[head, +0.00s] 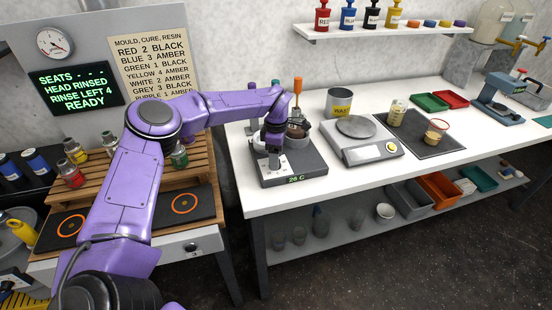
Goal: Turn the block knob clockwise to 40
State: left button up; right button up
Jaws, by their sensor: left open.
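The dark grey heating block (315,168) stands at the left end of the white bench. Its front display (296,179) reads 26 C in green. I cannot tell whether the fingers touch anything. A dark vessel and an orange-handled tool (298,86) stand behind the gripper at the block. My right gripper is not in view.
A white scale (362,150) stands right of the block, with a wax tin (340,105) behind it. A dark mat (418,143) with two beakers lies further right. A wooden rack with bottles is under my left arm. The bench's front edge is close to the block.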

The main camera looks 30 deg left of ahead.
pick_arm(q)
notch_tip(320, 180, up, 10)
jog(key=b, duration=0.1)
jog(key=shift+f+b, duration=0.15)
jog(key=shift+b, duration=0.2)
jog(key=shift+w, duration=0.1)
